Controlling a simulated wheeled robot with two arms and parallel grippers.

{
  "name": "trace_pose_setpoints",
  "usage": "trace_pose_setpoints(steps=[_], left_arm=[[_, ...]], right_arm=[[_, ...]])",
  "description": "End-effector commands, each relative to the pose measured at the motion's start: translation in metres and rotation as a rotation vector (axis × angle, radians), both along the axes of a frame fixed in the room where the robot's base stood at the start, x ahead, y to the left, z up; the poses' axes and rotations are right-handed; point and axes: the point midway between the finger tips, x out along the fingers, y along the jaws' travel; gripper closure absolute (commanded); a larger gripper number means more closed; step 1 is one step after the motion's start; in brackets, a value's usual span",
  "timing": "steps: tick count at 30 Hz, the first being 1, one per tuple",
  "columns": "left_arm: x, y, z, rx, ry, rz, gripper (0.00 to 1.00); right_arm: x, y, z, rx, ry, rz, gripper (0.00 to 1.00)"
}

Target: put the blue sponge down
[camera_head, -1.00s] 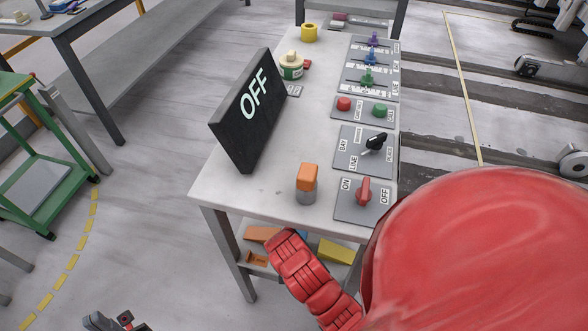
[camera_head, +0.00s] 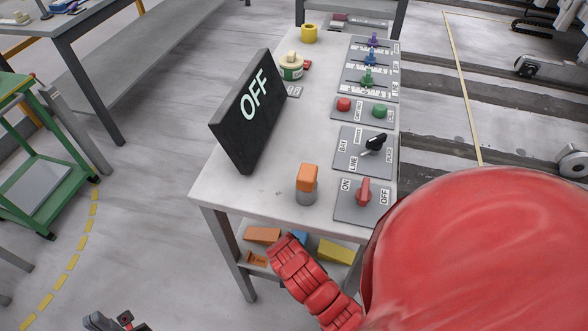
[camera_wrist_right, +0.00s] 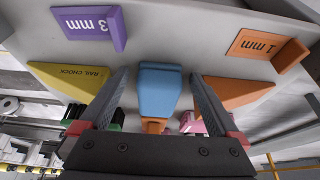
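A blue block (camera_wrist_right: 160,88), which looks like the blue sponge, is between the two fingers of my right gripper (camera_wrist_right: 160,72) in the right wrist view. The fingers stand apart, with a narrow gap showing on each side of the block near the tips. The block appears to be at the pale shelf surface (camera_wrist_right: 180,50); whether it touches is unclear. In the head view, a bit of blue (camera_head: 300,238) shows on the lower shelf beside my red right arm, which hides the right gripper. My left gripper (camera_head: 122,322) is partly cut off at the bottom edge.
A yellow rail chock (camera_wrist_right: 70,82), an orange wedge (camera_wrist_right: 235,92), a purple 3 mm piece (camera_wrist_right: 90,28) and an orange 1 mm piece (camera_wrist_right: 268,48) surround the block. Above is the tabletop (camera_head: 270,195) with an OFF sign (camera_head: 248,110) and a red switch (camera_head: 363,192).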

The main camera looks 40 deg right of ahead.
Motion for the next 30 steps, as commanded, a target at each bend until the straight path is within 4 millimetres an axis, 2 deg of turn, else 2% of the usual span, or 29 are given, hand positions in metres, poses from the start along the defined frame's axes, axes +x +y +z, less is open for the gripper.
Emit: trace_pose_setpoints(steps=[8,21,30], left_arm=[[0.0,0.0,0.001,0.0,0.0,0.0,1.0],[0.0,0.0,-0.002,0.0,0.0,0.0,1.0],[0.0,0.0,-0.002,0.0,0.0,0.0,1.0]], right_arm=[[-0.001,0.002,0.006,0.0,-0.002,0.002,0.03],[-0.016,0.02,0.065,0.0,-0.003,0.002,0.03],[-0.019,0.022,0.072,-0.001,0.001,0.001,0.03]])
